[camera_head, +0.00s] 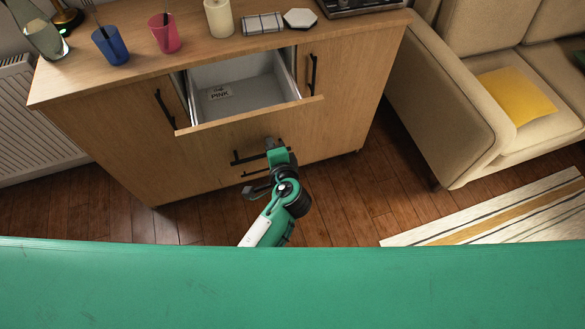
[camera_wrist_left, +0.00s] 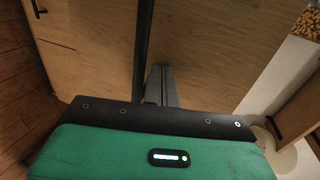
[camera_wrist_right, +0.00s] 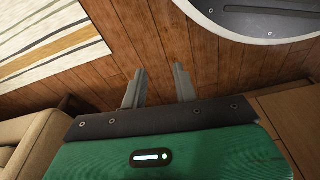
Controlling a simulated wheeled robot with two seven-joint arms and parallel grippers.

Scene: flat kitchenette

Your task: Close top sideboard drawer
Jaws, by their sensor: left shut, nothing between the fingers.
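The wooden sideboard (camera_head: 110,135) has its top drawer (camera_head: 245,84) pulled out in the head view. Its pale inside shows, with a small label reading PINK. My left gripper (camera_head: 270,143) is in front of the drawer's wooden front, close to a dark bar handle (camera_head: 240,158). In the left wrist view, the left fingers (camera_wrist_left: 162,72) are shut and empty beside a dark bar (camera_wrist_left: 143,50), against the wood panel. I cannot tell whether they touch it. My right gripper (camera_wrist_right: 158,75) is open and empty above the wooden floor, and out of the head view.
A blue cup (camera_head: 111,46), a pink cup (camera_head: 164,34), a candle (camera_head: 219,18) and other items stand on the sideboard top. A beige sofa (camera_head: 450,100) is at the right, a striped rug (camera_head: 500,220) before it. A radiator (camera_head: 30,120) is at the left.

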